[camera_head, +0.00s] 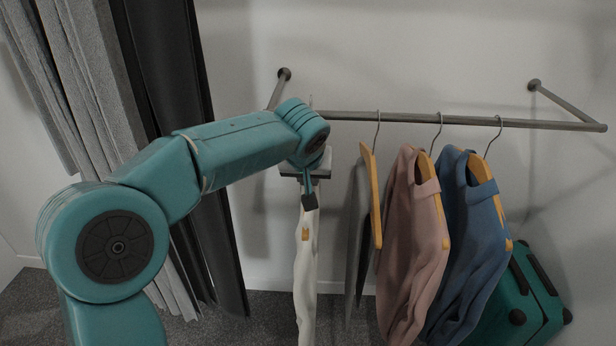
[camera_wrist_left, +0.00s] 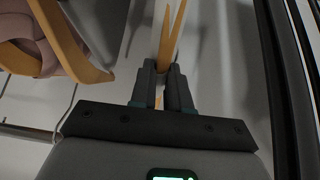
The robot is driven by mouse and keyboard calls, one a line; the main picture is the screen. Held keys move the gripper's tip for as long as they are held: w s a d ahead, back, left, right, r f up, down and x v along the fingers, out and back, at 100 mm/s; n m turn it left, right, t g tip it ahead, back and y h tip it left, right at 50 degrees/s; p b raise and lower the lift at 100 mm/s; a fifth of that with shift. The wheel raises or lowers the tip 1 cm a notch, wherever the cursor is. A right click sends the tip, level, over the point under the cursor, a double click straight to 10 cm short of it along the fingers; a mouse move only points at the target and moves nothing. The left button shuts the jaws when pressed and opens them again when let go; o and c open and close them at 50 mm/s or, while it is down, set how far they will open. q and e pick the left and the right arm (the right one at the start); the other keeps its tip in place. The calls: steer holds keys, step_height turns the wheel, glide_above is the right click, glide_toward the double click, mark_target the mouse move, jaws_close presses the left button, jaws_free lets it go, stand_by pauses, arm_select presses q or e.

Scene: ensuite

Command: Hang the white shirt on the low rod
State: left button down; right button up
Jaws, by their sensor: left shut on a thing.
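The white shirt (camera_head: 305,270) hangs below my left gripper (camera_head: 309,190), seen narrow and edge-on in the head view. My left gripper is shut on its wooden hanger (camera_wrist_left: 171,30), which shows between the fingertips (camera_wrist_left: 164,72) in the left wrist view. The low rod (camera_head: 400,118) runs from behind my left wrist to the right. The shirt is at the rod's left end, left of the other clothes. My wrist covers the hanger's top, so I cannot tell whether its hook is on the rod. My right gripper is not in view.
A grey garment (camera_head: 356,240), a pink garment (camera_head: 412,250) and a blue garment (camera_head: 470,250) hang on the rod to the right. A teal suitcase (camera_head: 525,300) stands at lower right. Grey curtains (camera_head: 95,130) hang at left. The rod's right end is bare.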

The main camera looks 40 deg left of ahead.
arm_select(q)
steer(key=shift+w+a+f, duration=0.25)
steer(key=shift+w+a, duration=0.1)
steer(key=shift+w, duration=0.2)
steer(key=shift+w+a+f+b, duration=0.2)
steer(key=shift+f+b, duration=0.25)
steer(key=shift+f, duration=0.2)
steer(key=shift+w+a+f+b, duration=0.1)
steer(key=shift+w+f+b, duration=0.1)
steer(key=shift+f+b, duration=0.35)
steer(key=shift+f, duration=0.1)
steer(key=c, duration=1)
jaws_free()
steer(key=shift+d, duration=0.1)
steer(key=shift+f, duration=0.1)
steer(key=p+v, duration=0.1)
steer(key=v, duration=1.5)
steer(key=shift+s+r, duration=0.15)
steer(key=shift+r, duration=0.05)
